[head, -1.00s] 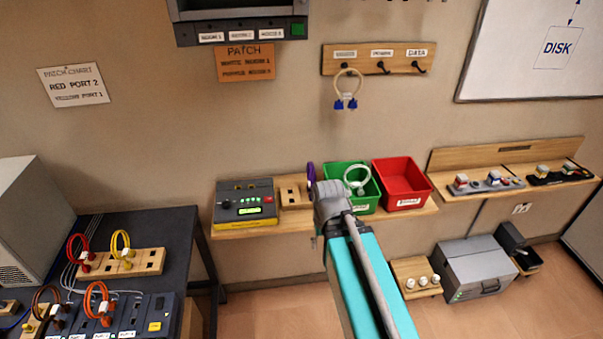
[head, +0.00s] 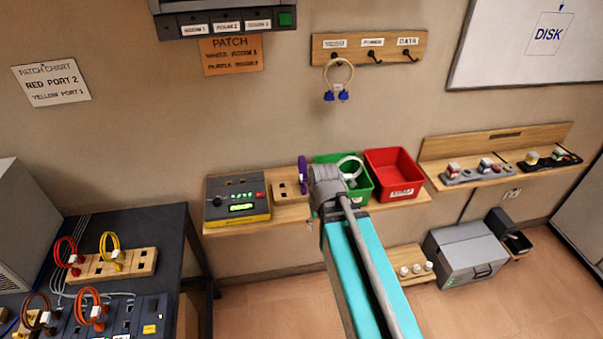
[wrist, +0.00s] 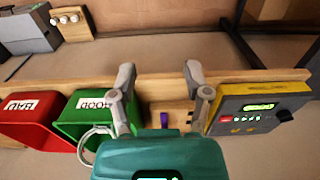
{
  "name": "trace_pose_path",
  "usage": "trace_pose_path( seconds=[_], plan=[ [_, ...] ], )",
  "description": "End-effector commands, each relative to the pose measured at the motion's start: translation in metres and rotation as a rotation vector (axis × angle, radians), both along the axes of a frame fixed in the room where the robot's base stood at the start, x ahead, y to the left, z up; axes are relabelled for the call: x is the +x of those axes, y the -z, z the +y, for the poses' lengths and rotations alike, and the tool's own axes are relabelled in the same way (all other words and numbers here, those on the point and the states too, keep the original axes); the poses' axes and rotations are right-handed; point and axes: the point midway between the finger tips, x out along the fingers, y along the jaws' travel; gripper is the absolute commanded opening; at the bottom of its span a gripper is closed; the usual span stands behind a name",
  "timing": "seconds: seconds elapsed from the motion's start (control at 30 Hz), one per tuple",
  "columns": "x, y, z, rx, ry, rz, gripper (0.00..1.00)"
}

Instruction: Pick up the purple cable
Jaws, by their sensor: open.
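The purple cable (head: 302,174) stands upright at a small wooden socket block (head: 285,191) on the wall shelf, just left of my arm's end. In the wrist view a short purple part of the cable (wrist: 164,120) shows between my fingers, beyond my gripper's body; the rest is hidden. My gripper (wrist: 160,80) is open and empty, its two grey fingers apart on either side of the block. In the head view my wrist hides the fingers, and I cannot tell their height above the cable.
A yellow-grey tester (head: 237,199) sits left of the block. A green bin (head: 360,192) with a white cable (head: 350,165) at its rim and a red bin (head: 395,173) stand to the right. A hook board (head: 368,48) holding a blue-ended cable hangs above.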

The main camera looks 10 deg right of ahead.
Motion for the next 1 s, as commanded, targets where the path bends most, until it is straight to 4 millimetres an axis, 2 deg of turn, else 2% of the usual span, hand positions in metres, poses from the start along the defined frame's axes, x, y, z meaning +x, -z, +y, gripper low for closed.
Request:
trace_pose_path(
  seconds=[0.17, 0.5, 0.7, 0.83, 1.0],
  plan=[
    [0.042, -0.028, -0.003, 0.014, 0.026, -0.057, 0.63],
    [0.156, -0.097, -0.006, 0.061, 0.099, -0.235, 0.63],
    [0.211, -0.129, -0.009, 0.089, 0.138, -0.327, 0.63],
    [0.231, -0.141, -0.010, 0.099, 0.152, -0.363, 0.63],
    [0.239, -0.144, -0.010, 0.104, 0.160, -0.381, 0.63]
  ],
)
